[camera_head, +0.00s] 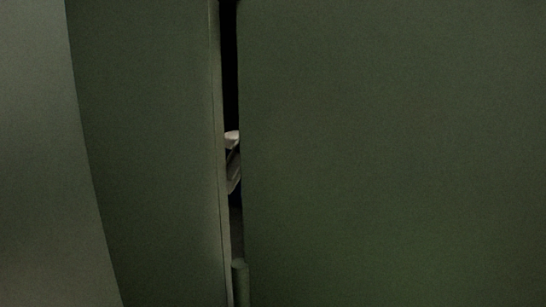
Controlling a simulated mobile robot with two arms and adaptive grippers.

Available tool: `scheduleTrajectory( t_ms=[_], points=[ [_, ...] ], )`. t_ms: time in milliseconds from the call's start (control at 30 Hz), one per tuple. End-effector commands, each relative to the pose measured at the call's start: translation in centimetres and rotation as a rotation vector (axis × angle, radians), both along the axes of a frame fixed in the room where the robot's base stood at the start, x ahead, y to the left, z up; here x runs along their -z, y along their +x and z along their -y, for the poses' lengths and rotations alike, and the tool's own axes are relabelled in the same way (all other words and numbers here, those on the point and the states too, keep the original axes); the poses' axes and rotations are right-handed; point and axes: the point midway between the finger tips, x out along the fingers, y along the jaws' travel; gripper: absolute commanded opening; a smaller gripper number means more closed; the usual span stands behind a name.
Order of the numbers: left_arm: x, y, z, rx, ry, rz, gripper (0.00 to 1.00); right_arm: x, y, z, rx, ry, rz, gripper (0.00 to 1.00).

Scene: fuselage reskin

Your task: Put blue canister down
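No blue canister shows in the head view. Neither of my grippers can be made out. Large dark green surfaces fill almost the whole picture and hide what lies behind them. A small pale grey part (233,140) shows in a narrow dark gap between two of these surfaces; I cannot tell what it belongs to.
A wide green panel (400,150) fills the right side. A narrower green panel (150,150) stands left of the gap, with a light edge strip (217,120). A paler grey-green surface (40,170) is at the far left. No free room shows.

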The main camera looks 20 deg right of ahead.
Motion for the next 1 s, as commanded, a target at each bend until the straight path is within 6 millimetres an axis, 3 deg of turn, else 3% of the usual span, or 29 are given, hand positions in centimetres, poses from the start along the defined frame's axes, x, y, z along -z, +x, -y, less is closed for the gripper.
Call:
scheduleTrajectory(
  t_ms=[167, 367, 600, 800, 1000],
  points=[
    [1.1, 0.0, 0.0, 0.000, 0.000, 0.000, 0.20, -0.9, -0.5, 0.9, 0.005, 0.002, 0.004, 0.53],
    [2.8, -0.1, -0.1, 0.001, 0.000, -0.001, 0.20, -0.7, -3.2, 5.2, 0.010, 0.004, 0.005, 0.53],
    [3.1, -0.1, -0.1, 0.002, 0.000, -0.001, 0.20, -0.9, -5.8, 9.1, 0.006, 0.003, 0.003, 0.53],
    [3.0, -0.1, 0.0, 0.002, 0.000, -0.001, 0.20, -0.9, -6.7, 10.5, 0.003, 0.001, 0.001, 0.53],
    [3.0, -0.1, 0.0, 0.002, 0.000, -0.001, 0.20, -0.9, -6.9, 10.6, -0.001, 0.001, 0.001, 0.53]
  ],
)
